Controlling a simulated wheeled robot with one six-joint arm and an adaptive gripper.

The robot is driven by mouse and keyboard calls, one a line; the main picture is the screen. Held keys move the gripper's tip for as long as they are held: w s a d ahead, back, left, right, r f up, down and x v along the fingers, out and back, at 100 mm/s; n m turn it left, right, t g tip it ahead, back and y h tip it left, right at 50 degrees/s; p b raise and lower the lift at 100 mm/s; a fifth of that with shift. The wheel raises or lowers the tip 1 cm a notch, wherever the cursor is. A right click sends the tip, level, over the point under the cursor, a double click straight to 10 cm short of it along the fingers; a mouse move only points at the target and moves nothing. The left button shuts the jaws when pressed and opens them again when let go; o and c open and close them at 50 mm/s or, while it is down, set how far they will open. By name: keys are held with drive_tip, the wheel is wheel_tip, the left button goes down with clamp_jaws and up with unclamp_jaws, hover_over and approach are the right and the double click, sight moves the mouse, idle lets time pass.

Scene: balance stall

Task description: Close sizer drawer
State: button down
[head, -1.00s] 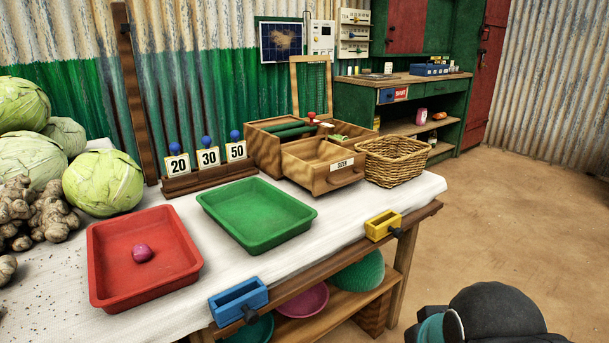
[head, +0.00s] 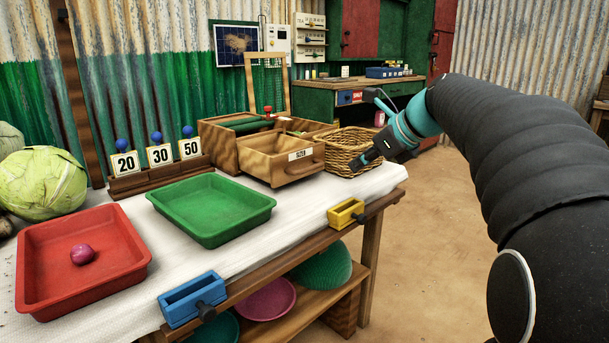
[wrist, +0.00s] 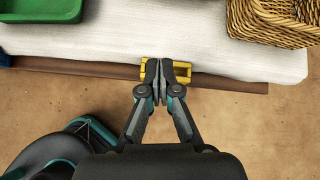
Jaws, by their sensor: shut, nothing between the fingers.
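The sizer drawer (head: 291,163) is a wooden drawer labelled SIZER with a handle on its front. It sticks out, open, from the wooden sizer box (head: 218,145) on the table. My gripper (head: 367,158) is in front of the wicker basket in the head view, to the right of the drawer and apart from it. In the wrist view my gripper (wrist: 161,64) is shut and empty, its tips overlapping the yellow holder at the table edge in the picture. The drawer is not in the wrist view.
The wicker basket (head: 349,149) stands right of the drawer. A green tray (head: 211,238) and a red tray (head: 32,270) lie in front and to the left. A yellow holder (head: 346,214) and a blue holder (head: 193,300) hang on the front edge. Open floor lies to the right.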

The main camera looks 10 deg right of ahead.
drive_tip(key=shift+m, duration=0.9)
drive_tip(key=x, duration=0.3)
drive_tip(key=w+b+x, duration=0.1)
drive_tip(key=x, duration=0.3)
drive_tip(key=d+r+b+x, duration=0.1)
drive_tip(key=x, duration=0.2)
drive_tip(key=shift+w+f, duration=0.25)
drive_tip(key=shift+w, duration=0.35)
drive_tip(key=shift+w+a+r, duration=0.2)
drive_tip(key=shift+w+a, duration=0.15)
drive_tip(key=shift+w, duration=0.1)
drive_tip(key=shift+w+a+r, duration=0.2)
drive_tip(key=shift+w+a, duration=0.2)
drive_tip(key=shift+w, duration=0.1)
drive_tip(key=shift+w+a+r, duration=0.15)
drive_tip(key=shift+w+a, duration=0.25)
drive_tip(key=shift+w, duration=0.15)
